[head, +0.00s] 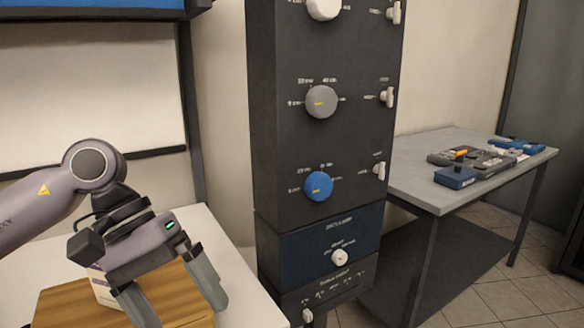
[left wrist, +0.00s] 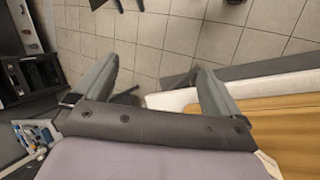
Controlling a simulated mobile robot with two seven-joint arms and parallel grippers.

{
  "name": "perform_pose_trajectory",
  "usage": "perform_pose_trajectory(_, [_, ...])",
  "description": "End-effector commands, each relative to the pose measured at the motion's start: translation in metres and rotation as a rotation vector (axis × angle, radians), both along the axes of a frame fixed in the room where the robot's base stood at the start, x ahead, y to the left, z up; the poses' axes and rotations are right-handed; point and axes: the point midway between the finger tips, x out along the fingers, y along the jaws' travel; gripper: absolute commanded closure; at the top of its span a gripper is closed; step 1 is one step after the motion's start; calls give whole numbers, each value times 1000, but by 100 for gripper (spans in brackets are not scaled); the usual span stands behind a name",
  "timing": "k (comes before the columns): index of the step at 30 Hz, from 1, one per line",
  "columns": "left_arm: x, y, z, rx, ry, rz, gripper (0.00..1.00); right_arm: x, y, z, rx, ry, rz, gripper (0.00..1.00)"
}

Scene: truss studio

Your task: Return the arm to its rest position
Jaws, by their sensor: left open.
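My left arm comes in from the left in the head view. Its gripper (head: 178,302) points down over a wooden board on a white table, with its two fingers spread apart and nothing between them. In the left wrist view the gripper (left wrist: 155,88) also shows open and empty, with tiled floor and the edge of the white table beyond the fingers. My right gripper is in neither view.
A wooden board (head: 60,300) lies on the white table (head: 215,235), with a pale box (head: 103,288) partly hidden behind the gripper. A dark cabinet with knobs (head: 270,130) stands close to the right. A grey table (head: 420,160) holds blue and grey devices (head: 485,160).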

Motion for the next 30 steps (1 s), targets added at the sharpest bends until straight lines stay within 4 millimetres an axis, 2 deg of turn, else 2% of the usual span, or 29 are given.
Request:
perform_pose_trajectory(1, [-9, -20, -5, -76, 86, 40, 1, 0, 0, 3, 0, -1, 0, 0])
perform_pose_trajectory(6, [-30, -76, -4, -320, 413, 222, 1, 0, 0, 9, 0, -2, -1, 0])
perform_pose_trajectory(10, [-39, -106, 7, -477, 714, 371, 1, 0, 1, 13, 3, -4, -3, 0])
perform_pose_trajectory(15, [-35, -127, 23, -643, 1165, 570, 1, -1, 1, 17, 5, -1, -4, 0])
perform_pose_trajectory(19, [-21, -128, 30, -739, 1546, 715, 1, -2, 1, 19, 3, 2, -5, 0])
perform_pose_trajectory(23, [0, -118, 25, -810, 1952, 846, 1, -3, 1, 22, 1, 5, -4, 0])
perform_pose_trajectory(26, [17, -103, 10, -852, 2281, 931, 1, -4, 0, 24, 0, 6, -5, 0])
perform_pose_trajectory(30, [37, -76, -28, -894, 2759, 1014, 1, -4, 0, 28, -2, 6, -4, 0])
